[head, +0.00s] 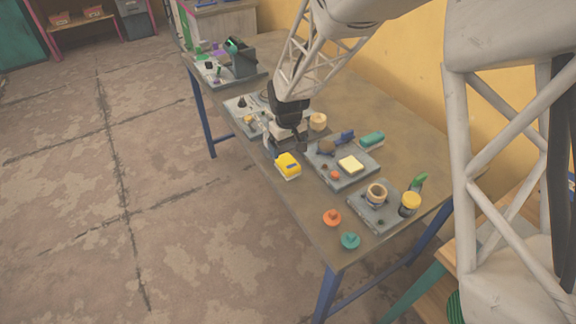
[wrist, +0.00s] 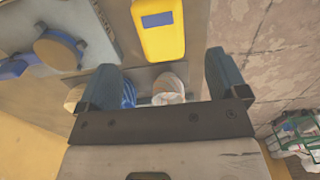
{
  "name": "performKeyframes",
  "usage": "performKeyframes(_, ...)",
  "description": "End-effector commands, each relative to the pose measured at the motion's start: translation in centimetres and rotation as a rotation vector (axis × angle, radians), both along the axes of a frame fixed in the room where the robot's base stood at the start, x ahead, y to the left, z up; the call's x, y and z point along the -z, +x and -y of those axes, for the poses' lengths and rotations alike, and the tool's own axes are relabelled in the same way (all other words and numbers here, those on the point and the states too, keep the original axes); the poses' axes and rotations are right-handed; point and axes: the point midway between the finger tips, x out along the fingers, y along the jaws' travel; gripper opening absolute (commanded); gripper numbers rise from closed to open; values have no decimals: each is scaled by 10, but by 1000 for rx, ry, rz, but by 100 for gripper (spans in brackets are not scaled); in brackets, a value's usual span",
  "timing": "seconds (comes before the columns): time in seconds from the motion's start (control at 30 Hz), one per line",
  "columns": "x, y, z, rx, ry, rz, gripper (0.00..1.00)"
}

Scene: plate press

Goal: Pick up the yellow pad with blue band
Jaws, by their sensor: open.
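The yellow pad with blue band (head: 288,168) lies on the table near its left edge, just in front of my gripper. In the wrist view the yellow pad (wrist: 160,38) is at the top centre, with the blue band across it. My gripper (head: 285,143) is low over the table beside the pad, and its fingers are partly hidden in the head view. In the wrist view my gripper (wrist: 160,78) has its fingers wide apart. The pad is beyond the fingertips, not between them.
A grey tray (head: 331,177) right of the pad holds a pale yellow pad (head: 351,164) and a blue-handled brown tool (head: 328,147). A teal pad (head: 371,138) lies behind. Orange (head: 332,218) and teal (head: 350,241) knobs stand in front. A dark press-like device (head: 240,58) is at the far end.

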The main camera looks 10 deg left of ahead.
Motion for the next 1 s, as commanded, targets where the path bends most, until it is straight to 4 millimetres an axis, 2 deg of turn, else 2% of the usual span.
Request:
performKeyframes(0.3,23,-1,0,0,-1,-1,92)
performKeyframes(0.77,28,-1,0,0,-1,-1,92)
performKeyframes(1.0,53,-2,0,0,-1,-3,92)
